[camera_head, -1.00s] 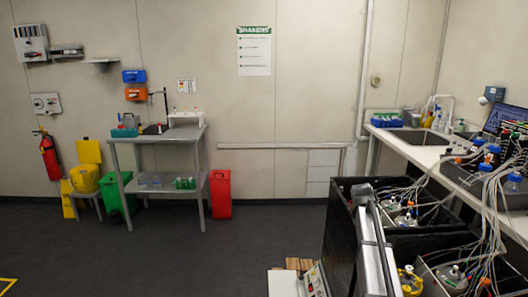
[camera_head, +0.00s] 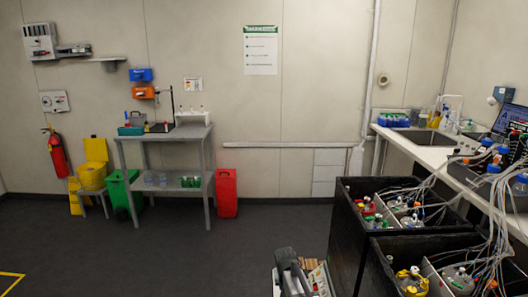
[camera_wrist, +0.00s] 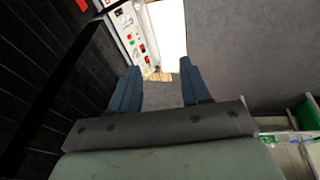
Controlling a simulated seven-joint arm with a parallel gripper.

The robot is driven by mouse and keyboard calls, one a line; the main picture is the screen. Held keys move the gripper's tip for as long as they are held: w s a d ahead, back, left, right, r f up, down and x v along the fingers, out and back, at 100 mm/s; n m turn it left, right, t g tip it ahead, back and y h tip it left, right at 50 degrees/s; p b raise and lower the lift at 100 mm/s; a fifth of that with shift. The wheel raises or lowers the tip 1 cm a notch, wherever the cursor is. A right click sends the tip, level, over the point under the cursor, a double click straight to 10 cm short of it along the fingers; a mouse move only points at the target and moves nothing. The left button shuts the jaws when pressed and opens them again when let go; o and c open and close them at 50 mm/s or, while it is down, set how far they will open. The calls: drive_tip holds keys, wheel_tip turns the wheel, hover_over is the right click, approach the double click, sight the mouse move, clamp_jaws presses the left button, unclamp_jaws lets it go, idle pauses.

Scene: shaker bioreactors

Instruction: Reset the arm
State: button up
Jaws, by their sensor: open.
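My gripper shows in the wrist view (camera_wrist: 160,82), with its two dark blue fingers spread apart and nothing between them. It points down toward the floor, beside the dark side of a black cabinet and a light control panel (camera_wrist: 134,32) with red and green buttons. In the head view, part of my arm shows at the bottom, left of the black shaker cabinet (camera_head: 345,238). The fingertips cannot be made out there.
The cabinet holds several bioreactor vessels (camera_head: 411,279) with trailing tubes. A sink bench (camera_head: 424,152) stands at the right. A grey table (camera_head: 165,134), bins and a red extinguisher (camera_head: 58,153) stand at the back left. The dark floor (camera_head: 190,258) in the middle is clear.

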drive_tip(key=s+d+f+g, duration=0.2)
drive_tip(key=s+f, duration=0.6)
drive_tip(key=s, duration=0.4)
drive_tip(key=s+d+f+g, duration=0.3)
drive_tip(key=s+f, duration=0.5)
drive_tip(key=s, duration=0.4)
drive_tip(key=s+d+f+g, duration=0.2)
drive_tip(key=s+f, duration=0.6)
drive_tip(key=s, duration=0.4)
drive_tip(key=s+f+g+y, duration=0.1)
drive_tip(key=s+g, duration=0.1)
drive_tip(key=s, duration=1.4)
drive_tip(key=shift+s+d+f+g, duration=0.25)
drive_tip(key=shift+s+f+g, duration=0.05)
drive_tip(key=shift+g, duration=0.1)
drive_tip(key=shift+o, duration=0.2)
